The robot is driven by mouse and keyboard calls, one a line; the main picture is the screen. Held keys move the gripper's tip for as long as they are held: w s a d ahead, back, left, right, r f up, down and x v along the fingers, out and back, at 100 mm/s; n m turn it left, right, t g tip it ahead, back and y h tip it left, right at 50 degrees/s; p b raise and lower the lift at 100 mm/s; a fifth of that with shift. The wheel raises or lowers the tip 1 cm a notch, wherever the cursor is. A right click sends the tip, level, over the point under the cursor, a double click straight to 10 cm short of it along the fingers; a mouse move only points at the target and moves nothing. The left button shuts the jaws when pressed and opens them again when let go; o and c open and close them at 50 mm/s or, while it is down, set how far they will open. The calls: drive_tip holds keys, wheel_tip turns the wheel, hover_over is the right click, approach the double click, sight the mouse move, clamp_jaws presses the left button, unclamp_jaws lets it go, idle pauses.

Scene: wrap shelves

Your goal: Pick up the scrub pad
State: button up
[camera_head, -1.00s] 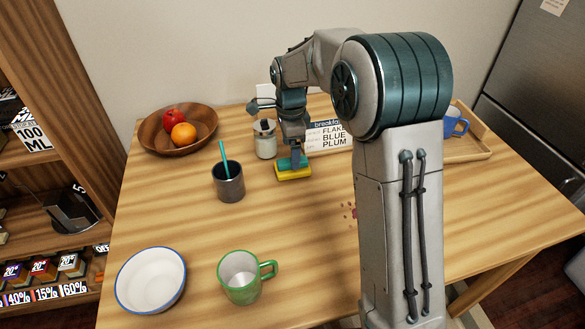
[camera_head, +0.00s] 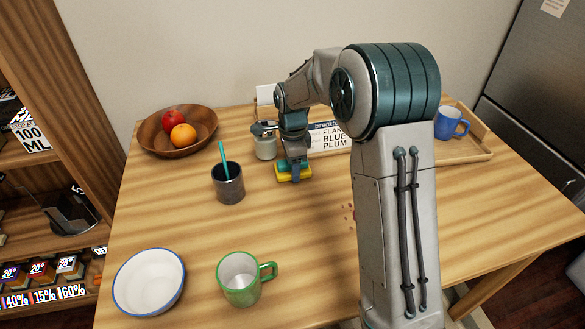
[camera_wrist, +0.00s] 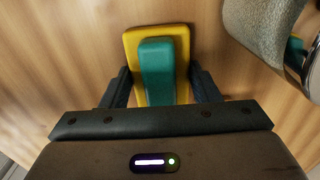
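The scrub pad (camera_head: 281,178) lies on the wooden table, with a yellow base and a teal grip on top. The wrist view shows the pad (camera_wrist: 157,70) from above, between the two dark fingers. My gripper (camera_head: 293,172) is down at the pad, covering part of it in the head view. In the wrist view my gripper (camera_wrist: 164,88) has a finger on each side of the pad's near half. The fingers stand apart, with narrow gaps visible beside the teal grip. Whether the fingertips touch the yellow base is hard to tell.
A dark cup (camera_head: 229,187) with a teal stick stands left of the pad.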

drive_tip(key=r, duration=0.4)
drive_tip(key=shift+d+r+p, duration=0.35)
drive_tip(key=shift+r+p, duration=0.05)
drive_tip(key=d+r, duration=0.6)
drive_tip(key=d, duration=0.5)
drive_tip(key=shift+s+r+p, duration=0.15)
drive_tip(key=shift+s+p, duration=0.05)
drive_tip(key=shift+p, duration=0.2)
drive_tip(key=shift+o, duration=1.1)
drive_tip(key=shift+c, duration=0.7)
